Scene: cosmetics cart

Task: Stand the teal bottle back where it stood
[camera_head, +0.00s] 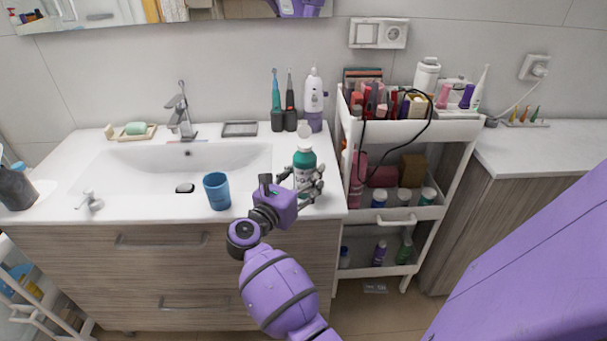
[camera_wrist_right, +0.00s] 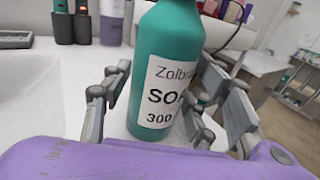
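The teal bottle (camera_head: 304,159) has a white label and a pale top, and is upright or nearly so over the right end of the washbasin counter. My left gripper is not in view.
A blue cup (camera_head: 217,191) stands left of my gripper near the counter's front edge. Behind the bottle are electric toothbrushes (camera_head: 284,118) and a white-and-purple device (camera_head: 313,100). A white cart (camera_head: 402,131) filled with cosmetics stands close on the right. The basin (camera_head: 150,165) is left.

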